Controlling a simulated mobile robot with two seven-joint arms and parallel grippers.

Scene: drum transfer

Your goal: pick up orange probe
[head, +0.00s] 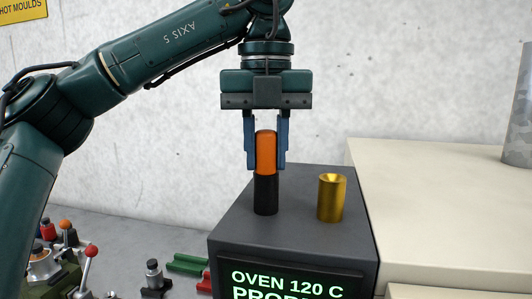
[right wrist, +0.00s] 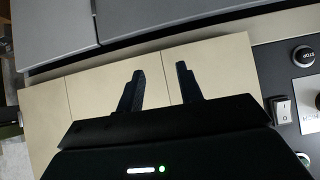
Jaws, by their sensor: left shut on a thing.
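The orange probe (head: 266,153) has an orange upper part and a black lower part and is upright in the head view. My left gripper (head: 265,162) comes from above and is shut on its orange part, one blue finger on each side. The probe's black end is over or on the top of the dark oven (head: 300,190); I cannot tell whether it touches. In the right wrist view my right gripper (right wrist: 159,72) has its two dark fingers apart with nothing between them, above a beige surface.
A gold cylinder (head: 331,198) with a hollow top stands on the oven, right of the probe. A beige block (head: 440,210) stands to the right. Several clamps and tools lie at the lower left. The right wrist view shows a panel with switches (right wrist: 282,110).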

